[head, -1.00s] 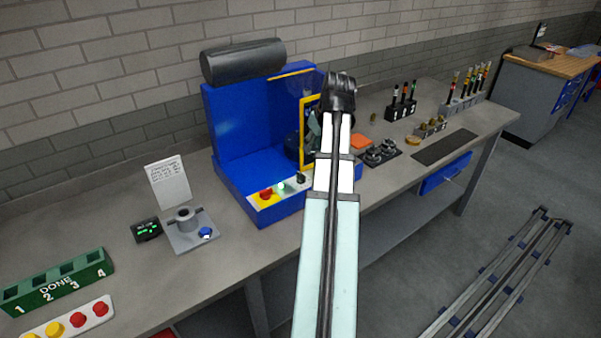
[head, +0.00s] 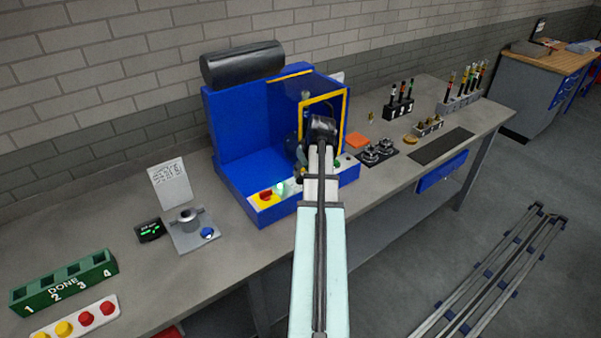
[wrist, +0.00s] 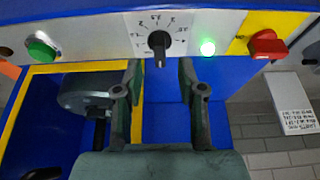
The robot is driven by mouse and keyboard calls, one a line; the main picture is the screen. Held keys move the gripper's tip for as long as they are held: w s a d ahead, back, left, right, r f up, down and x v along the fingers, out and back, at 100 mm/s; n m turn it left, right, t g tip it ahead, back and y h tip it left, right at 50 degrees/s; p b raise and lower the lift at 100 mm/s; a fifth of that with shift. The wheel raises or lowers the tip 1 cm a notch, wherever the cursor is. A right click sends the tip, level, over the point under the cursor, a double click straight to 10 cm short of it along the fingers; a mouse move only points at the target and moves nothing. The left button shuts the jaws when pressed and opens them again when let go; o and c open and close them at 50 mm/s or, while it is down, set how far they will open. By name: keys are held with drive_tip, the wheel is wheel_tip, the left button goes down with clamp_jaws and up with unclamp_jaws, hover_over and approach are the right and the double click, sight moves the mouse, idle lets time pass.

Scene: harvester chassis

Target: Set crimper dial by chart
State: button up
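The crimper (head: 237,135) is a blue machine on the bench in the head view. Its black dial (wrist: 159,41) sits on a white scale plate on the front panel in the wrist view; the exact setting is too small to read. My gripper (wrist: 161,78) is open and empty, its two fingers apart just in front of the panel with the dial ahead of and between the tips. I cannot tell whether they touch it. In the head view my arm largely hides the gripper and dial. A white chart card (head: 170,184) stands left of the crimper, its text unreadable.
A green lamp (wrist: 207,47) and red knob (wrist: 267,44) flank the dial on one side, a green button (wrist: 42,47) on the other. A yellow-framed guard (head: 346,110) stands at the crimper's right. A grey fixture (head: 190,232) sits left, a green DONE rack (head: 85,281) farther left.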

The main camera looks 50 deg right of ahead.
sight(300, 179)
drive_tip(key=shift+p+x, duration=0.55)
drive_tip(key=shift+x, duration=1.5)
clamp_jaws()
